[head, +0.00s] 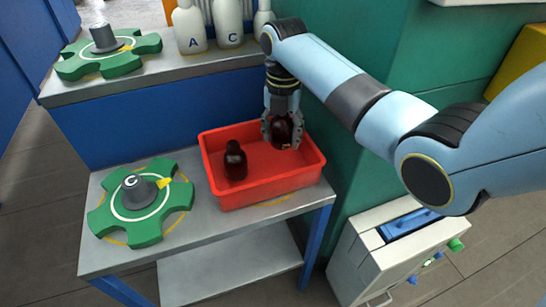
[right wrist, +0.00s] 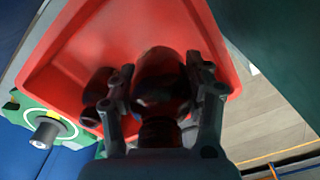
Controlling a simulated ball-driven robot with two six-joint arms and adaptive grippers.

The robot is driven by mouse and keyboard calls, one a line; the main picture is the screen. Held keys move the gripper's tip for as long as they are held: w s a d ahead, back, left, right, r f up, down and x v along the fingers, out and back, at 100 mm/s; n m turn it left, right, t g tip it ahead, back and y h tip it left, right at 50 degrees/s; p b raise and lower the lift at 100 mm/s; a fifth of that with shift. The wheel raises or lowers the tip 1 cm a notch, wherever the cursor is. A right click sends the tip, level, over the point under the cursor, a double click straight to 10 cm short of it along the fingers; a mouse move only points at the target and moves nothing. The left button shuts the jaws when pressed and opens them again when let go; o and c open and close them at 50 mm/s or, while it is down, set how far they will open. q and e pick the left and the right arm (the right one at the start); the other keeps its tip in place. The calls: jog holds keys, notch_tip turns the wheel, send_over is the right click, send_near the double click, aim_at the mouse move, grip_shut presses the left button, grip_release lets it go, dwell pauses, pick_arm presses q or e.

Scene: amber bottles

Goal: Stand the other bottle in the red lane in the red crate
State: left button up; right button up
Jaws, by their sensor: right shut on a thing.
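The red crate (head: 265,192) stands on the right part of the lower grey table. One dark amber bottle (head: 235,163) stands upright in its left part. My right gripper (head: 282,142) reaches down into the back right of the crate, its two fingers closed around a second dark amber bottle (head: 281,128). In the right wrist view this held bottle (right wrist: 161,78) sits between the fingers, and the other bottle (right wrist: 97,90) is just left of them. I cannot tell whether the held bottle touches the crate floor. I see no red lane. My left gripper is out of view.
A green star wheel (head: 116,222) with a grey hub marked C lies left of the crate. Another green wheel (head: 75,67) and white bottles (head: 229,22) are on the raised shelf behind. A green wall (head: 352,150) rises close to the crate's right.

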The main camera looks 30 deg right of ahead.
aim_at(280, 162)
notch_tip(280, 162, down, 3)
jog(key=shift+r, duration=0.2)
notch_tip(280, 162, down, 3)
jog(key=shift+f+b, duration=0.15)
jog(key=shift+b, duration=0.4)
jog(key=shift+f, duration=0.2)
jog(key=shift+f, duration=0.15)
jog(key=o, duration=1.2)
